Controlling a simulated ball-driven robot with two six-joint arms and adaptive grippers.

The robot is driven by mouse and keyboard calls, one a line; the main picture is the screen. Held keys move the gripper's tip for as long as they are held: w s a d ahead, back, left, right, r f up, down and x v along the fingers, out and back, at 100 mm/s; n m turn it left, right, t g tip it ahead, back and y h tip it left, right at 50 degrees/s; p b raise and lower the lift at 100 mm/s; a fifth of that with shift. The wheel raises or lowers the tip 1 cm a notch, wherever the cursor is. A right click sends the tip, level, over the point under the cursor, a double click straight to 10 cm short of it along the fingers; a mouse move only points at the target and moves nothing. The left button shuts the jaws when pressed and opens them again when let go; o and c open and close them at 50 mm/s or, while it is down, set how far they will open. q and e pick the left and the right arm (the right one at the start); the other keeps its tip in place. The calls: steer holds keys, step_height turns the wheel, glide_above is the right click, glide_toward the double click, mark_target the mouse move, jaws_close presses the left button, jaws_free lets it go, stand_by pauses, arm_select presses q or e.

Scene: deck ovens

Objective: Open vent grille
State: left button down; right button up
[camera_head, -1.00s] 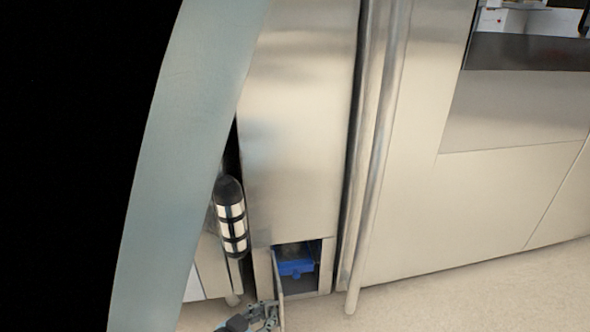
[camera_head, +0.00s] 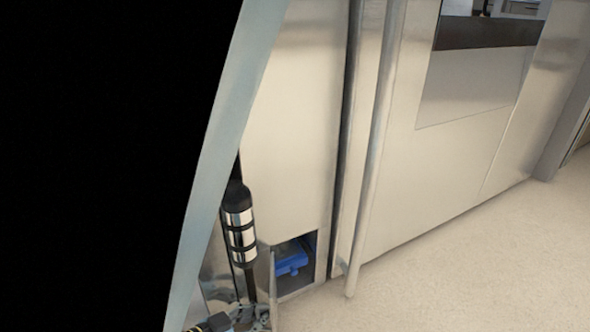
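The vent grille (camera_head: 273,287) stands swung out at the bottom of the tall steel panel (camera_head: 290,130). I see it nearly edge-on, as a thin upright strip at the left side of a square opening. Inside the opening lies a blue object (camera_head: 292,264). My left gripper (camera_head: 257,317) is low at the bottom edge of the picture, just left of the grille's lower end. Its fingers are small and partly cut off, so I cannot tell whether they are open or touch the grille. My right gripper is not in view.
A vertical round pipe (camera_head: 376,150) stands right of the panel, reaching almost to the floor. Wide steel fronts (camera_head: 455,160) with a dark window strip continue to the right. The floor (camera_head: 450,270) at lower right is clear. A pale blue-grey slanting band and blackness cover the left.

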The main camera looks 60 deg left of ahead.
arm_select(q)
steer(key=c, duration=1.7)
jaws_free()
steer(key=shift+s, duration=0.1)
steer(key=v, duration=1.2)
